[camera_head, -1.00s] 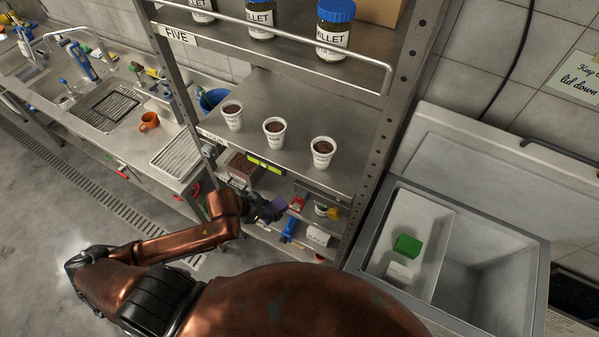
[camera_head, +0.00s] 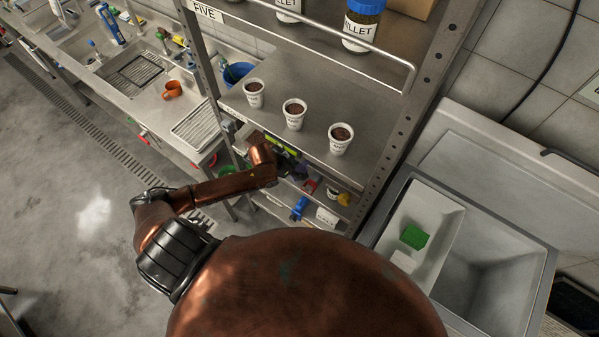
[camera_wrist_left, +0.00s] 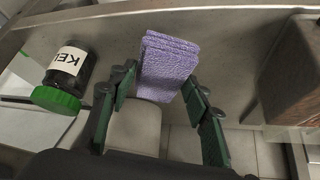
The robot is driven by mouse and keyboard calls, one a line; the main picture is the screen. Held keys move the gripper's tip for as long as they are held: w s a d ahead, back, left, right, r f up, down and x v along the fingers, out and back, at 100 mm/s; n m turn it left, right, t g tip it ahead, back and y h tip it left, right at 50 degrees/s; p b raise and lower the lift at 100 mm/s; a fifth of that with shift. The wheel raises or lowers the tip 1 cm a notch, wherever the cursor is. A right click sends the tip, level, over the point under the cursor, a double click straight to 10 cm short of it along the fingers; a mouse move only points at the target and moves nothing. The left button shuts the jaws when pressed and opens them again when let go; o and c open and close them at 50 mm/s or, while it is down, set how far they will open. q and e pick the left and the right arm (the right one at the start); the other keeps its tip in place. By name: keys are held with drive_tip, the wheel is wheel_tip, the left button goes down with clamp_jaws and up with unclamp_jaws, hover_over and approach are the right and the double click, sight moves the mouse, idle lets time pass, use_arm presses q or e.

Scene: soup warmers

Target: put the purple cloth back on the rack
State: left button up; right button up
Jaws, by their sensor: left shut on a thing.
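The purple cloth (camera_wrist_left: 167,62) is folded into a small thick pad and sits between the fingertips of my left gripper (camera_wrist_left: 160,88), which is shut on it. In the wrist view the cloth is in front of a grey metal shelf surface; I cannot tell whether it touches it. In the head view my left gripper (camera_head: 287,160) reaches into the lower levels of the metal rack (camera_head: 272,75), below the shelf with the cups, and is partly hidden by my forearm. My right gripper is in neither view.
In the wrist view a dark jar with a green lid (camera_wrist_left: 58,98) is left of the cloth and a brown block (camera_wrist_left: 292,75) right. Three white cups (camera_head: 295,115) stand on the shelf above. A blue item (camera_head: 299,208) is lower down. An open chest (camera_head: 490,260) stands at right.

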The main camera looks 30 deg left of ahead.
use_arm(q)
drive_tip(key=shift+w+f, duration=0.5)
drive_tip(key=shift+a+f, duration=0.1)
drive_tip(key=shift+f, duration=1.45)
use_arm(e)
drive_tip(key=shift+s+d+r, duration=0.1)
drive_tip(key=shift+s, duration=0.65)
use_arm(q)
drive_tip(key=shift+f, duration=0.1)
drive_tip(key=o, duration=1)
drive_tip(key=shift+o, duration=0.2)
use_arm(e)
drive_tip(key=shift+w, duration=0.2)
use_arm(q)
drive_tip(key=v, duration=1.2)
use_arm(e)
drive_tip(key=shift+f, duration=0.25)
